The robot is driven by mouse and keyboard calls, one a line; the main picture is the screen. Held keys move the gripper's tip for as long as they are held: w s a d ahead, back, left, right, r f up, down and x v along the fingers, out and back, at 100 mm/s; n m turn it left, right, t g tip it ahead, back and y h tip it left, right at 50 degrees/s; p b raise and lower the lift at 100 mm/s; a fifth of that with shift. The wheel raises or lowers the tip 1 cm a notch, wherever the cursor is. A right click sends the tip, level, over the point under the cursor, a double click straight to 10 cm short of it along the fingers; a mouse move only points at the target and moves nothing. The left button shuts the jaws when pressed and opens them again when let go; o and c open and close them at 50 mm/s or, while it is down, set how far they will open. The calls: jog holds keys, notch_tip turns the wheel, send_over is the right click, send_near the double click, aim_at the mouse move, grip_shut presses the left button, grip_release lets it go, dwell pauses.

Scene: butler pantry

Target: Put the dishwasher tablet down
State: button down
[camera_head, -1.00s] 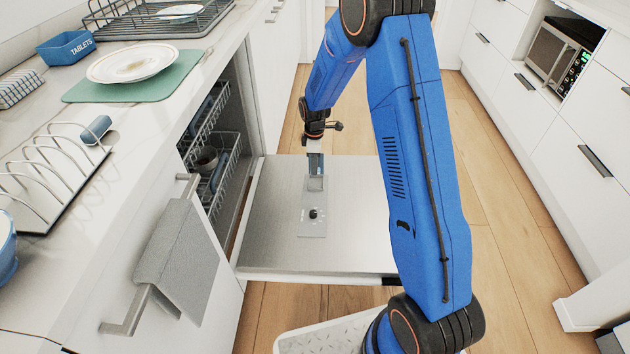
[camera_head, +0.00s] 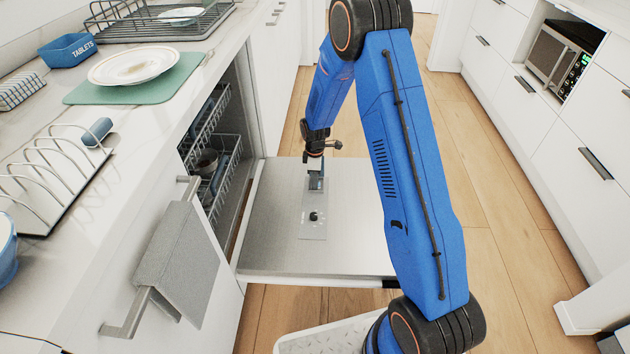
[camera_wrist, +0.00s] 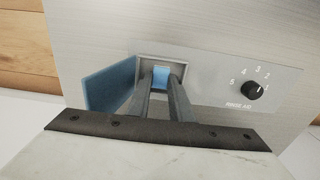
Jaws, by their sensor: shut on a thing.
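The dishwasher tablet (camera_wrist: 161,77) is a small blue block, seen in the wrist view between my fingertips. My gripper (camera_wrist: 161,88) is shut on it, over the mouth of a square grey-rimmed compartment (camera_wrist: 186,67) in the dispenser panel. Whether the tablet touches the compartment floor is hidden. The blue lid (camera_wrist: 108,86) stands open on the compartment's left side. In the head view my gripper (camera_head: 315,172) is low over the far end of the dispenser panel (camera_head: 313,230), and the tablet cannot be told apart from the lid there.
The dispenser sits on the lowered dishwasher door (camera_head: 270,240). A rinse-aid dial (camera_wrist: 254,91) is beside the compartment. The dishwasher racks (camera_head: 222,160) are at the left. A blue tablets box (camera_head: 67,50) stands on the counter. The door right of the panel is clear.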

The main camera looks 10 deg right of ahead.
jog(key=c, duration=1.9)
grip_release()
jog(key=shift+o, duration=0.2)
notch_tip(320, 180, up, 12)
jog(key=shift+r, duration=0.15)
jog(key=s+d+r+m+t, duration=0.1)
jog(key=s+d+r+m, duration=0.15)
jog(key=s+r, duration=0.7)
jog(key=s+d+r+m+t, duration=0.15)
jog(key=s+r+m, duration=0.25)
jog(key=s+r, duration=0.55)
jog(key=s+d+r+m+t, duration=0.1)
jog(key=s+r+m, duration=0.3)
jog(key=s, duration=0.8)
jog(key=s+d+r+m+t, duration=0.1)
jog(key=s+r+m, duration=0.3)
jog(key=s, duration=0.8)
jog(key=shift+s+d+r, duration=0.25)
jog(key=shift+d+r, duration=0.15)
jog(key=shift+d, duration=0.25)
